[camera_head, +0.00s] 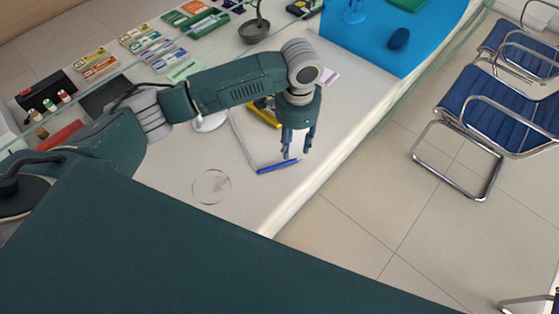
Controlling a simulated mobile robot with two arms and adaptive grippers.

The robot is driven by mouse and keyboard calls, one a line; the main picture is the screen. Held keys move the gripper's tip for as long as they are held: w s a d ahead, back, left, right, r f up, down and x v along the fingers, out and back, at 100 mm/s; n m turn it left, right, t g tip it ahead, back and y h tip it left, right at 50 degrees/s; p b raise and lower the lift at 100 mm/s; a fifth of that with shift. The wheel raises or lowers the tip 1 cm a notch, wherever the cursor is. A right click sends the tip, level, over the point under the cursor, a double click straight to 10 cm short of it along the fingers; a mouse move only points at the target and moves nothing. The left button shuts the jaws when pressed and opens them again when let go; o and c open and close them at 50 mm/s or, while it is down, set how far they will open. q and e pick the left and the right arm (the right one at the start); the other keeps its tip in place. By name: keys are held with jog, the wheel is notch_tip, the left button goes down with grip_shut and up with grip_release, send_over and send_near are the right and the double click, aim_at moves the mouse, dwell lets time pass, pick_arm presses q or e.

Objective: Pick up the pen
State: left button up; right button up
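A blue pen (278,167) lies on the light counter (225,222), close to the counter's edge on the floor side. My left gripper (296,155) points down just above and beside the pen, with its fingers apart. It looks empty, and I cannot tell whether a fingertip touches the pen. My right gripper is not in the picture.
A clear round disc (211,187) lies left of the pen. A yellow object (264,113) is partly hidden behind my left arm. Card stacks (146,38) and a dark pot (254,31) stand farther back. Blue chairs (490,110) stand on the floor at right.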

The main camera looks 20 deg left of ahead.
aim_at(294, 161)
pick_arm(q)
notch_tip(294, 161, down, 2)
jog(key=shift+f, duration=0.1)
jog(key=shift+f+p, duration=0.35)
jog(key=shift+f, duration=0.3)
jog(key=f, duration=0.4)
jog(key=shift+w+d+f+p, duration=0.1)
jog(key=shift+w+p, duration=0.15)
jog(key=shift+p, duration=0.15)
jog(key=shift+c, duration=0.5)
jog(key=c, duration=0.8)
